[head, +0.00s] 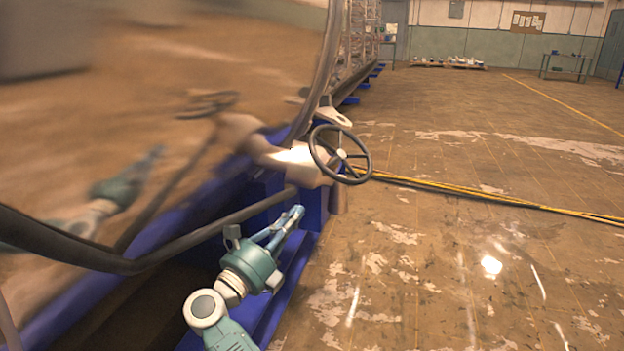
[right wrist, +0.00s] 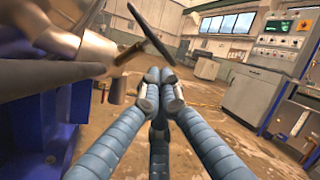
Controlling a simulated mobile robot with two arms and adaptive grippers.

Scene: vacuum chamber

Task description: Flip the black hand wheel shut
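The black hand wheel (head: 341,154) stands tilted on its mount at the right edge of the vacuum chamber's shiny door (head: 180,80). It also shows nearly edge-on in the right wrist view (right wrist: 151,36), just beyond and above the fingertips. My right gripper (head: 298,212) is below and left of the wheel, apart from it, beside the dark bar. In the right wrist view its blue segmented fingers (right wrist: 159,76) meet at the tips with nothing between them. My left gripper is out of view; only a blurred reflection of an arm shows in the metal.
A dark curved bar (head: 205,232) crosses in front of the chamber, close to my right gripper. A blue base (head: 315,208) lies beneath. Yellow cables (head: 470,194) run along the floor. The floor to the right is open. A grey cabinet (right wrist: 252,97) stands farther off.

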